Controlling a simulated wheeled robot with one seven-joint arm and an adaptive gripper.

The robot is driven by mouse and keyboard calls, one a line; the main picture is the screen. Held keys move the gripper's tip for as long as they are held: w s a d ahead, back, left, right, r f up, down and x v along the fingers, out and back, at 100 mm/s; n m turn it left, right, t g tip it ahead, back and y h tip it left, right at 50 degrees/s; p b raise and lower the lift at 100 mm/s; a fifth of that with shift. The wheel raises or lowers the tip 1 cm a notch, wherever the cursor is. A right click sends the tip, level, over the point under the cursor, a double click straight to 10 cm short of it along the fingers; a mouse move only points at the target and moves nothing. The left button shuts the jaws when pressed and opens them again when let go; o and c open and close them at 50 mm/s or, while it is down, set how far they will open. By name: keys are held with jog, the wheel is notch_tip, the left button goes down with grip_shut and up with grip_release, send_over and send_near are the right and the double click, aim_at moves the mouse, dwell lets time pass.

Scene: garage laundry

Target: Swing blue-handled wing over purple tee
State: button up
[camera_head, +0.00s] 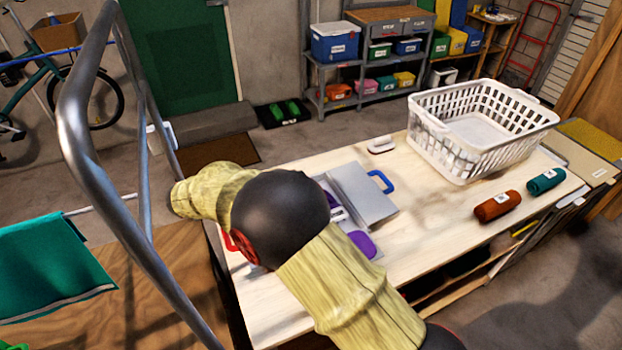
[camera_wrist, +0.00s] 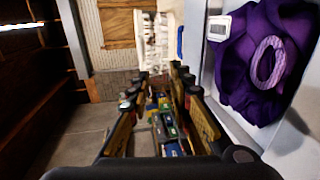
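The grey wing (camera_head: 362,194) with its blue handle (camera_head: 381,181) is at the far right side of the folding board on the workbench. I cannot tell whether it lies quite flat. The purple tee (camera_head: 361,243) shows only in part, since my arm covers most of the board. In the wrist view the purple tee (camera_wrist: 244,80) lies bunched on grey panels, with a pale ring-shaped collar and a white tag. The blue handle (camera_wrist: 180,42) shows beyond it. My gripper (camera_wrist: 158,82) is open and empty, left of the tee in the wrist view; it is hidden in the head view.
A white basket (camera_head: 480,160) stands at the bench's back right. A rust roll (camera_head: 497,206) and a teal roll (camera_head: 546,181) lie in front of it. A white-handled brush (camera_head: 381,145) lies behind the board. A metal rail (camera_head: 80,130) stands left of my arm. The bench's middle right is clear.

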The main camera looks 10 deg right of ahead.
jog(key=shift+v, duration=1.45)
jog(key=shift+r, duration=0.15)
